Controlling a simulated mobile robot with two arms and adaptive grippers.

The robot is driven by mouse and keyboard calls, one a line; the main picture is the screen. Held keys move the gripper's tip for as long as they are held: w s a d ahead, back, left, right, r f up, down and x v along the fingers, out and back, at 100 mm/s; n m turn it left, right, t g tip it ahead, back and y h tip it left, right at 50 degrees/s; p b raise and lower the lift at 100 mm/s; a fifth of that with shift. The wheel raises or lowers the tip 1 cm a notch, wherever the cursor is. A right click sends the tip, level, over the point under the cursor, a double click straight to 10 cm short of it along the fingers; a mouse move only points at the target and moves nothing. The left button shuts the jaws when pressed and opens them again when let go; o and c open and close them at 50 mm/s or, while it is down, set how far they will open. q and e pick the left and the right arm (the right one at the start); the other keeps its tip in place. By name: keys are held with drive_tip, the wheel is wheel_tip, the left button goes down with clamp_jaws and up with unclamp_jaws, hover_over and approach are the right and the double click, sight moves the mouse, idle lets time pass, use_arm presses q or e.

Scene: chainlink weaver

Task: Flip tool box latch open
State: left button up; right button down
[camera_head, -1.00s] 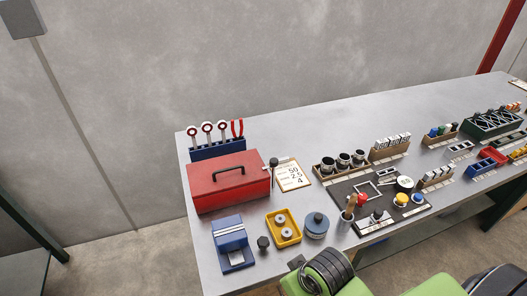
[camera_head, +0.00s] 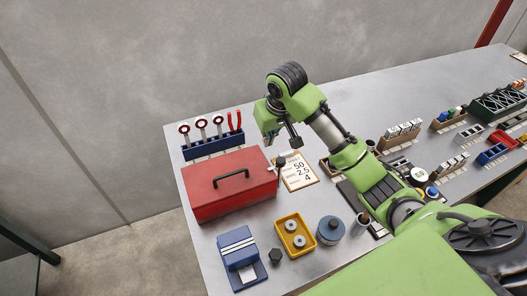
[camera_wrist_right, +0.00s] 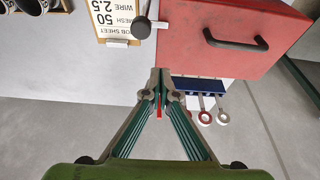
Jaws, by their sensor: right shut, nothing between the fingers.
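The red tool box (camera_head: 228,190) stands closed on the left part of the bench with its black handle (camera_head: 231,178) on the lid. The latch (camera_head: 281,161), a dark round knob on a lever, sits at the box's right side. In the right wrist view the latch knob (camera_wrist_right: 141,27) is at the top centre, beside the red box (camera_wrist_right: 255,60). My right gripper (camera_head: 295,143) hangs above and behind the latch, apart from it. In the right wrist view the gripper (camera_wrist_right: 160,78) is shut and empty. My left gripper is not in view.
A blue rack (camera_head: 212,147) with several tools stands behind the box. A clipboard job sheet (camera_head: 297,171) lies right of the latch. A blue block-like fixture (camera_head: 239,257), a yellow tray (camera_head: 295,236) and a round blue-grey container (camera_head: 331,230) stand in front. My right arm hides part of the bench.

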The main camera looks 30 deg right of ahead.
drive_tip(key=p, duration=0.2)
hover_over(268, 164)
drive_tip(key=x, duration=0.3)
drive_tip(key=shift+s+f, duration=0.1)
drive_tip(key=shift+f, duration=0.1)
drive_tip(key=x, duration=0.5)
drive_tip(key=shift+r+p, duration=0.1)
drive_tip(key=shift+p, duration=0.25)
drive_tip(key=s+p, duration=0.2)
drive_tip(key=s, duration=0.1)
drive_tip(key=shift+a+f+p, duration=0.1)
drive_tip(key=shift+f+p, duration=0.1)
drive_tip(key=shift+p, duration=0.15)
drive_tip(key=shift+s, duration=0.45)
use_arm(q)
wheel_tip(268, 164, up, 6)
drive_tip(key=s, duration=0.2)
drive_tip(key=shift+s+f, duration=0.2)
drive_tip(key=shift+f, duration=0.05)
use_arm(e)
drive_tip(key=shift+f, duration=0.1)
drive_tip(key=shift+w, duration=0.15)
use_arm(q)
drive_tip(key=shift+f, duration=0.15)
use_arm(e)
drive_tip(key=shift+w+f, duration=0.1)
